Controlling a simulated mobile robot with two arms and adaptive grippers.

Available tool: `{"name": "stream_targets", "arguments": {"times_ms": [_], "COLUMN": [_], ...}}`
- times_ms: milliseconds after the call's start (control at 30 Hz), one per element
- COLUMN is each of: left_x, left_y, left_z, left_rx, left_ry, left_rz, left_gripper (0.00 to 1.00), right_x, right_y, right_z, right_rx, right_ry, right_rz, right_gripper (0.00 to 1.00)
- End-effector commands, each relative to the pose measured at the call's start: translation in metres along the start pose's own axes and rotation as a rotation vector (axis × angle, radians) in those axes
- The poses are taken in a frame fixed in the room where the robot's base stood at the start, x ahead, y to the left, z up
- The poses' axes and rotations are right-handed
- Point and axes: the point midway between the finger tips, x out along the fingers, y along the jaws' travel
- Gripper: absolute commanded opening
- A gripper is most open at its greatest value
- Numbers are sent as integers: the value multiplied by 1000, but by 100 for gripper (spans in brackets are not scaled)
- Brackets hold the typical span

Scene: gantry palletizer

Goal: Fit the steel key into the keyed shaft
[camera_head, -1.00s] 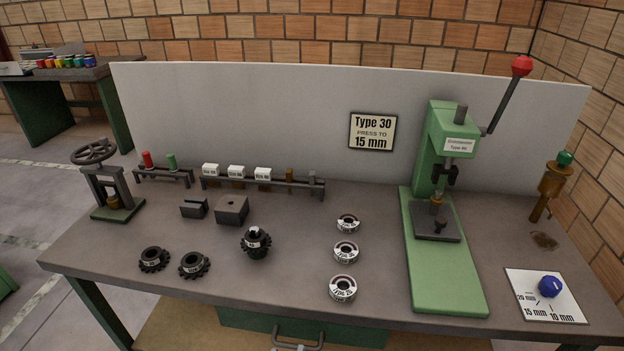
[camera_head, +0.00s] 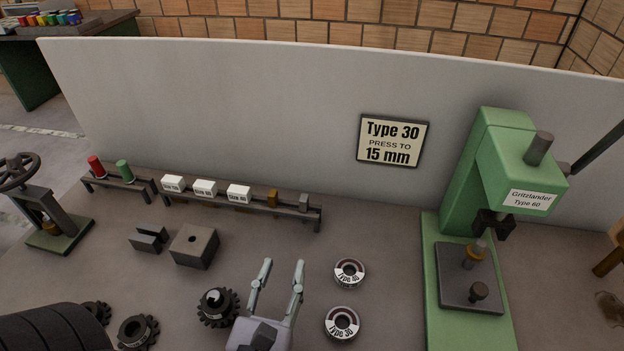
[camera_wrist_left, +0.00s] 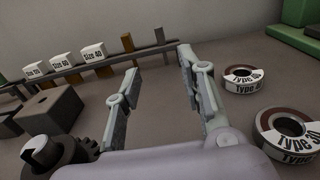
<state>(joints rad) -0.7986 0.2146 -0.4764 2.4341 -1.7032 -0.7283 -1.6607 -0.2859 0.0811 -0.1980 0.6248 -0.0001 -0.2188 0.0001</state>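A small grey upright piece (camera_head: 304,202), apparently the steel key, stands at the right end of the low rack, right of a brass-coloured one (camera_head: 272,196). It also shows in the wrist view (camera_wrist_left: 159,35), beyond my fingers. A pale shaft with a dark notch (camera_wrist_left: 40,149), apparently the keyed shaft, stands up through a dark gear (camera_head: 229,318) on the bench. My left gripper (camera_head: 281,264) is open and empty, right of that gear and on the near side of the rack. In the wrist view its fingers (camera_wrist_left: 159,64) are spread apart. My right gripper is out of view.
Labelled rings (camera_head: 349,272) lie right of my left gripper. A green press (camera_head: 497,170) stands at the right. White size-labelled blocks (camera_head: 205,189) share the rack (camera_head: 317,222). A grey panel (camera_head: 250,120) stands behind.

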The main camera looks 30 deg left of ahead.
Motion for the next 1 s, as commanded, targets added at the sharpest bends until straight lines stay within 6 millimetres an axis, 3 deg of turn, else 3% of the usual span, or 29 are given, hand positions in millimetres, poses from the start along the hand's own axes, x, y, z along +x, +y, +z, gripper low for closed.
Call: {"name": "stream_targets", "arguments": {"times_ms": [167, 467, 633, 800, 1000], "left_x": [13, 77, 108, 122, 143], "left_y": [0, 0, 0, 0, 0], "left_z": [3, 6, 3, 1, 5], "left_rx": [0, -1, 0, 0, 0], "left_ry": [-3, -4, -1, 0, -2], "left_rz": [0, 0, 0, -1, 0], "left_gripper": [37, 37, 37, 37, 37], "right_x": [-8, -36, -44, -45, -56], "right_y": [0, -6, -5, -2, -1], "right_z": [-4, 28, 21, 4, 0], "right_rx": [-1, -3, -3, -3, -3], "right_ry": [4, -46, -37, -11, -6], "right_rz": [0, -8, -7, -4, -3], "right_gripper": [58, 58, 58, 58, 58]}}
